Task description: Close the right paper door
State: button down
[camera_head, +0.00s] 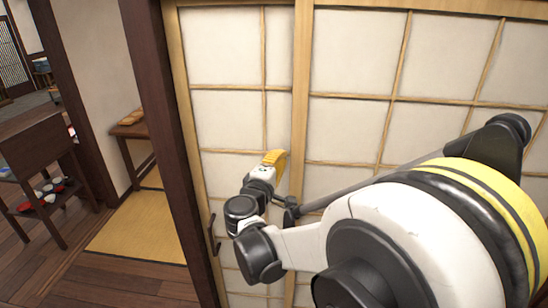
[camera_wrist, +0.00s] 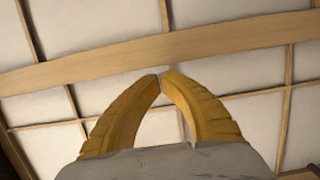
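A paper door (camera_head: 228,120) with a light wooden lattice stands in front of me in the head view. A dark handle (camera_head: 214,236) is fixed low near its left edge. A wide wooden stile (camera_head: 303,60) separates it from another papered panel (camera_head: 350,55) on the right. I cannot tell which panel is the task's right door. My gripper (camera_head: 282,155) has yellow fingers and is in front of the lattice, above and right of the handle. In the wrist view its fingertips (camera_wrist: 161,76) meet, with nothing between them. Lattice and a wide wooden bar fill the background; contact is unclear.
A dark wooden post (camera_head: 160,110) stands left of the door. Beyond it an opening shows a tatami mat (camera_head: 135,235), a small wooden bench (camera_head: 130,132) and wooden floor. A dark shelf stand (camera_head: 38,150) with bowls is at the far left. My arm covers the lower right.

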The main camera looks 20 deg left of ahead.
jog(key=shift+d, duration=0.15)
jog(key=w+d+b, duration=0.2)
jog(key=w+d, duration=0.2)
jog(key=d, duration=1.4)
jog(key=w+d+b, duration=0.3)
jog(key=w+d, duration=0.1)
jog(key=d, duration=1.4)
jog(key=w+d+b, duration=0.2)
jog(key=w+d, duration=0.3)
jog(key=d, duration=1.3)
jog(key=shift+b, duration=0.35)
jog(key=shift+a, duration=0.1)
